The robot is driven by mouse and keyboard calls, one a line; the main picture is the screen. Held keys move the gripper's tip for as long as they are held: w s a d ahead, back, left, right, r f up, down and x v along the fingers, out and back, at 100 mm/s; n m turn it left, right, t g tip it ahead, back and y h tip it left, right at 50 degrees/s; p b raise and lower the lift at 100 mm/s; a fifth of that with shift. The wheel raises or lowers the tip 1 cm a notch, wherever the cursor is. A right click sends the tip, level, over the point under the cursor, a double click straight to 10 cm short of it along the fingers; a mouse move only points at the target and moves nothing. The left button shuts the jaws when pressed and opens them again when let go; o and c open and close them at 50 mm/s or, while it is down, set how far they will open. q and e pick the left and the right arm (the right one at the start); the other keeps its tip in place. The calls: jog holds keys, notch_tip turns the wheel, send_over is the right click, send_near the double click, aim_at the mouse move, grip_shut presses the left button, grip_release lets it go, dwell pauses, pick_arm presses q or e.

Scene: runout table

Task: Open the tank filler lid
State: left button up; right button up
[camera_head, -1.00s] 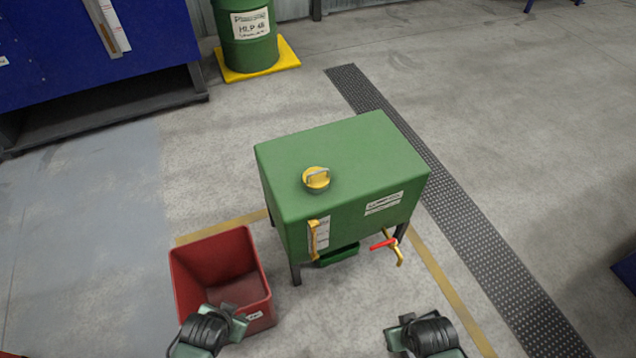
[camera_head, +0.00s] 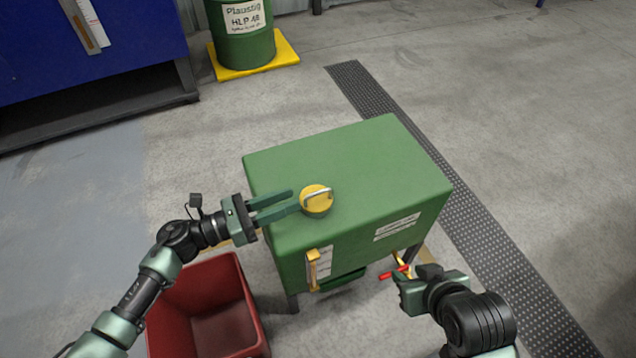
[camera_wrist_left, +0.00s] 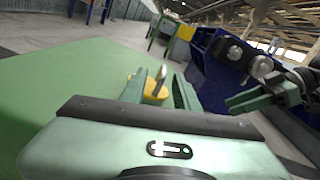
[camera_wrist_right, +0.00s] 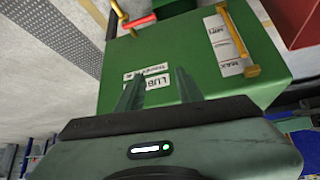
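The green tank (camera_head: 350,165) stands on legs in the middle of the head view. Its yellow round filler lid (camera_head: 317,203), with a metal bar handle, lies closed on the top near the front left. My left gripper (camera_head: 291,201) is open, its fingers over the tank top just left of the lid. In the left wrist view the lid (camera_wrist_left: 152,92) shows just beyond and between the fingers. My right gripper (camera_head: 402,290) is low in front of the tank near the red-handled tap (camera_head: 395,273). In the right wrist view its fingers (camera_wrist_right: 158,88) are apart and empty, facing the labelled tank front.
A red bin (camera_head: 240,297) stands at the tank's front left. A yellow sight gauge (camera_head: 313,270) is on the tank front. A green drum (camera_head: 240,35) on a yellow base and a blue cabinet (camera_head: 90,50) are behind. Floor to the right is clear.

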aim_at(319, 192)
pick_arm(q)
jog(key=shift+s+d+f+m+g, duration=0.1)
jog(key=shift+d+f+m+g, duration=0.15)
jog(key=shift+m, duration=0.25)
jog(key=shift+d+r, duration=0.1)
jog(key=shift+d, duration=0.25)
jog(key=x, duration=0.6)
jog(key=shift+d+r, duration=0.1)
jog(key=shift+d, duration=0.25)
grip_shut()
dwell(0.4)
